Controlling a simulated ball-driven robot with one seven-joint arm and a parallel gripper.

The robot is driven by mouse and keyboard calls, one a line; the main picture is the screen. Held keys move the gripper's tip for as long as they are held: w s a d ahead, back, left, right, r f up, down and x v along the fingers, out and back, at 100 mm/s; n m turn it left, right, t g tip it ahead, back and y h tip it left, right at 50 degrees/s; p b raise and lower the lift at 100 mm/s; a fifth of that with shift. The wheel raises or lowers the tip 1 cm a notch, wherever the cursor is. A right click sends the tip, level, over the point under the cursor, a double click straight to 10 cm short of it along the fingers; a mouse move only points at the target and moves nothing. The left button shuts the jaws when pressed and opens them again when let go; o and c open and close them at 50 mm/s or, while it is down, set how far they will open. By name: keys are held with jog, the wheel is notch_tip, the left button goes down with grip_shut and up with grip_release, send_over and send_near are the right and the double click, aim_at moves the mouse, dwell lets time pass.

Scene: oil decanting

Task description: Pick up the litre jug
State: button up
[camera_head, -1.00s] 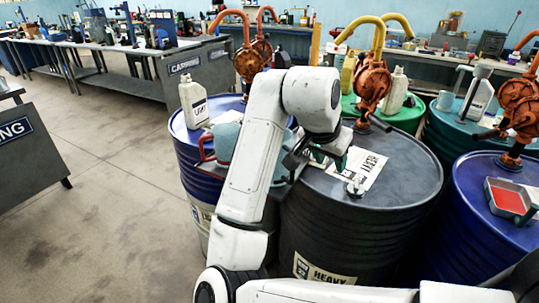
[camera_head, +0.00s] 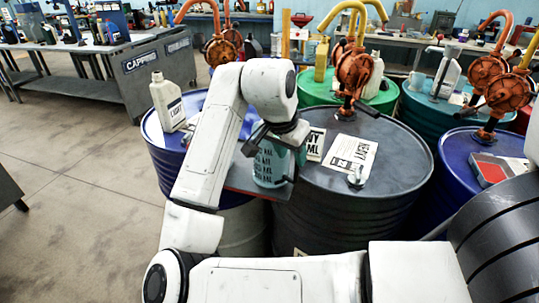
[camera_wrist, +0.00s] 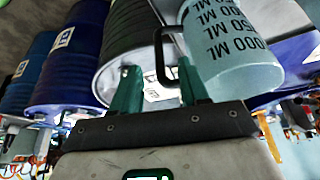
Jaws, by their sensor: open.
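The litre jug (camera_head: 271,168) is pale teal with dark millilitre markings. In the head view it stands on a flat ledge (camera_head: 238,181) between the blue drum and the dark grey drum, partly hidden by my arm. In the wrist view the jug (camera_wrist: 232,50) fills the upper right, and its dark handle (camera_wrist: 163,60) loops towards the left. My gripper (camera_wrist: 158,88) is open with green fingers. The handle shows in the gap between the fingers, and the right finger is close to the jug wall. I cannot tell whether they touch. In the head view the fingers are mostly hidden.
The dark grey drum (camera_head: 398,178) carries a HEAVY sheet (camera_head: 352,152), a smaller card (camera_head: 315,144) and a small metal fitting (camera_head: 357,177). A white LIGHT bottle (camera_head: 167,103) stands on the blue drum (camera_head: 155,140). Rust-red pumps (camera_head: 354,72) rise behind. Floor is clear at left.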

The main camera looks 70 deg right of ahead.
aim_at(296, 166)
jog(key=shift+x, duration=3.2)
jog(key=shift+s+d+r, duration=0.1)
jog(key=shift+s, duration=0.05)
grip_shut()
